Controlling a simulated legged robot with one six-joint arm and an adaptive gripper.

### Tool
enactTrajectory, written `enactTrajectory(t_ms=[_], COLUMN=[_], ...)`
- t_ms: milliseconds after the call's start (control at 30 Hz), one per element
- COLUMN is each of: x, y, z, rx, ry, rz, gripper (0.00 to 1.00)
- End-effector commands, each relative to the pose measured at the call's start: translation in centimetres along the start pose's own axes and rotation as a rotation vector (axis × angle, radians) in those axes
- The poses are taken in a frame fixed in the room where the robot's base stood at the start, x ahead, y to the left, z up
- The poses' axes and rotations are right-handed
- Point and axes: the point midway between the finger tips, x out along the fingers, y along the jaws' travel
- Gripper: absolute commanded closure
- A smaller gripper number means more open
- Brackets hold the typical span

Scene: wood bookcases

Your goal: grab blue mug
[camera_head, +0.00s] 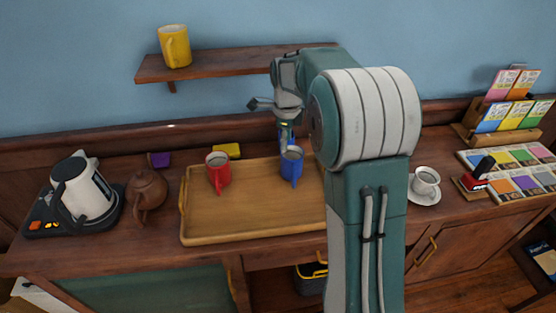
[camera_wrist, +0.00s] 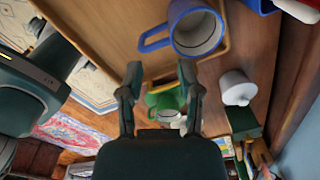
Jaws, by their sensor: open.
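The blue mug (camera_head: 291,168) stands upright on the wooden tray (camera_head: 250,228), near its right back side. In the wrist view the blue mug (camera_wrist: 178,12) shows at the top, with its open mouth visible and its handle pointing left. My gripper (camera_head: 286,135) is above and just behind the mug in the head view. In the wrist view my gripper (camera_wrist: 160,72) has its two fingers spread, with nothing held between them. The mug lies beyond the fingertips, apart from them. My arm hides the tray's right end in the head view.
A red mug (camera_head: 217,173) stands left of the blue mug on the tray. A green mug (camera_wrist: 163,100) shows beyond the fingers. A teapot (camera_head: 147,190) and kettle (camera_head: 85,190) stand left; a white cup (camera_head: 426,180) stands right. A shelf (camera_head: 235,62) is above.

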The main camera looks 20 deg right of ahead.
Motion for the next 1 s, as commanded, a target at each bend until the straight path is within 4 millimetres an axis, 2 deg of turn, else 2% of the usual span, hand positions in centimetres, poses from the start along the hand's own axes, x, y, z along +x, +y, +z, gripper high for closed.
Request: enactTrajectory(t_ms=[167, 400, 633, 833, 1000], x=[1.6, 5.3, 7.2, 10.4, 11.6], y=[-1.1, -0.7, -0.4, -0.9, -1.1], z=[-0.7, -0.2, 0.4, -0.1, -0.3], rx=[0.06, 0.056, 0.054, 0.055, 0.054], ry=[0.0, 0.006, 0.01, 0.007, 0.003], rz=[0.015, 0.013, 0.008, 0.011, 0.01], gripper=[0.55, 0.55, 0.55, 0.55, 0.55])
